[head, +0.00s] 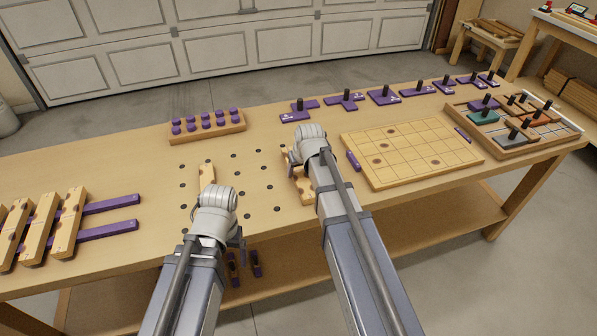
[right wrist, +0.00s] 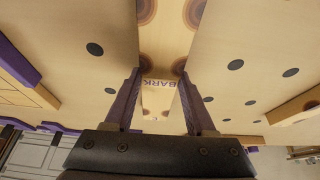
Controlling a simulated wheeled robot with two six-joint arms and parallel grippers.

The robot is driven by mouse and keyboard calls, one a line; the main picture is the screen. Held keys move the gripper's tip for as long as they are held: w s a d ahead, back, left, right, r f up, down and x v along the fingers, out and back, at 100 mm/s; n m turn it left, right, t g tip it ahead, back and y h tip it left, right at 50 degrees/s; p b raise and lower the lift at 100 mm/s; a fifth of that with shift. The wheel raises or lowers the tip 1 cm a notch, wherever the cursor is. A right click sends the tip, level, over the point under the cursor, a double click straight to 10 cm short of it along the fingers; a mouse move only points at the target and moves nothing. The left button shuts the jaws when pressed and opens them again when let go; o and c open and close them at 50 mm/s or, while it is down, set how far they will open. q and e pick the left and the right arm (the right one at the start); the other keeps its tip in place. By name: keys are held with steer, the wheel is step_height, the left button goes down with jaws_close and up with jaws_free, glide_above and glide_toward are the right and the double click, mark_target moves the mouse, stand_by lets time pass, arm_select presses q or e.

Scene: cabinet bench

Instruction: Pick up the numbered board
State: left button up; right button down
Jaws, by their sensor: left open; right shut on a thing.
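My right gripper (head: 296,160) is shut on a pale wooden board (head: 304,187) with dark knots on the bench. In the right wrist view, both fingers (right wrist: 158,85) stand on either side of this board (right wrist: 159,99), and a purple label on it seems to read BARK. I see no number on it. My left gripper (head: 244,264) is open and empty in front of the bench edge. Another knotted wooden piece (head: 207,175) stands behind my left wrist. I cannot tell which board is the numbered one.
A gridded board (head: 410,150) lies to the right on the bench (head: 130,170). A tray (head: 540,146) of handled pieces is beyond it. Purple handled pieces (head: 385,97) line the back edge. A peg block (head: 207,128) stands behind dark holes. Long wooden pieces (head: 67,225) lie left.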

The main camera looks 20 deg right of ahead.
arm_select(q)
step_height(320, 180, up, 10)
steer(key=p, duration=0.9)
steer(key=shift+p, duration=0.35)
steer(key=shift+c, duration=0.2)
